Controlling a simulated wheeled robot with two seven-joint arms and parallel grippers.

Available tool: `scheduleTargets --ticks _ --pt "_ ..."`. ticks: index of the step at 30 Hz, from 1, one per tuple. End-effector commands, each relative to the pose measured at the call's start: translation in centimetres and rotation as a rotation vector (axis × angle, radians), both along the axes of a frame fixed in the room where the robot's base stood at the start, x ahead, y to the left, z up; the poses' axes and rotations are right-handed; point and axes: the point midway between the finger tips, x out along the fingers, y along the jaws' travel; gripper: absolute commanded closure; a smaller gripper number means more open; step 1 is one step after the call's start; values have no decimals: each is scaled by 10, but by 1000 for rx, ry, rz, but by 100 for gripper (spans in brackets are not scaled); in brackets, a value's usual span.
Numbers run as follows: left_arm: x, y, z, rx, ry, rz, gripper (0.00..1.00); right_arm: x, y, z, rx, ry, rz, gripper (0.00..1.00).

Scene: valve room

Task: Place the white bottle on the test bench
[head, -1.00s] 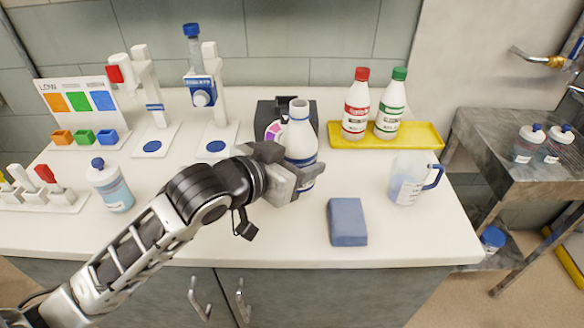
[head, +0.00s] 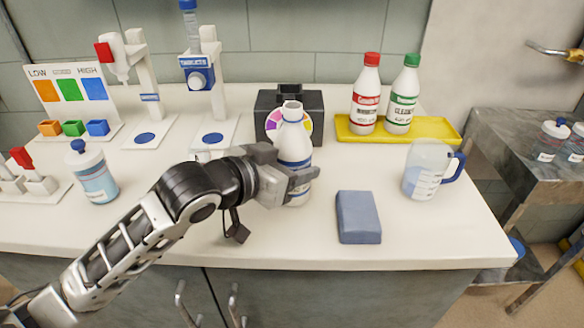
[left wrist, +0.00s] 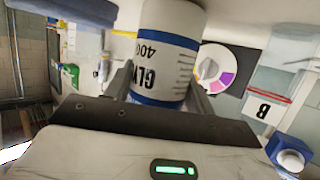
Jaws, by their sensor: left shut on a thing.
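The white bottle (head: 293,140) has a blue band and an open neck. It stands upright in my left gripper (head: 292,184), in front of the black box with a colour wheel. The left wrist view shows the bottle (left wrist: 168,50) between the two fingers, with blue bands and black lettering. My left gripper is shut on it. I cannot tell whether its base touches the white bench top (head: 270,240). My right gripper is not in view.
The black box (head: 262,112) stands behind the bottle. A blue-grey block (head: 358,217) and a clear jug (head: 426,170) are to the right. A yellow tray (head: 445,132) holds red-capped and green-capped bottles. A blue-capped jar (head: 93,178) is at left. Bench top in front is clear.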

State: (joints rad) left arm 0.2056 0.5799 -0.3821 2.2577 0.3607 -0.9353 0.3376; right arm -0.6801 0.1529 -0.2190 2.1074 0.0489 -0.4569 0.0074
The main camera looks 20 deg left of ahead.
Motion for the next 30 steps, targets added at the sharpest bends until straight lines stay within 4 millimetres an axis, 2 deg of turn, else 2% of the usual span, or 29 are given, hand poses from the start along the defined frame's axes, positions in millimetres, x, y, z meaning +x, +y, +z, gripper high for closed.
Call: scheduleTargets --ticks 6,7,9,20,25,29,30 --pt "0 0 -3 -1 -2 0 77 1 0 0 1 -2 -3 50" --pt "0 0 -4 0 0 0 40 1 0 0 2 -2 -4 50" --pt "0 0 -4 0 0 0 24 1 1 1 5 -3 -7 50" --pt "0 0 2 0 -2 0 24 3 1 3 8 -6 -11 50" --pt "-22 11 8 3 1 0 24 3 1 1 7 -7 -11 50" --pt "-49 23 18 5 2 0 24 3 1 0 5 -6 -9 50" --pt "-57 26 23 5 4 -1 24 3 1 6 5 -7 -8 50"
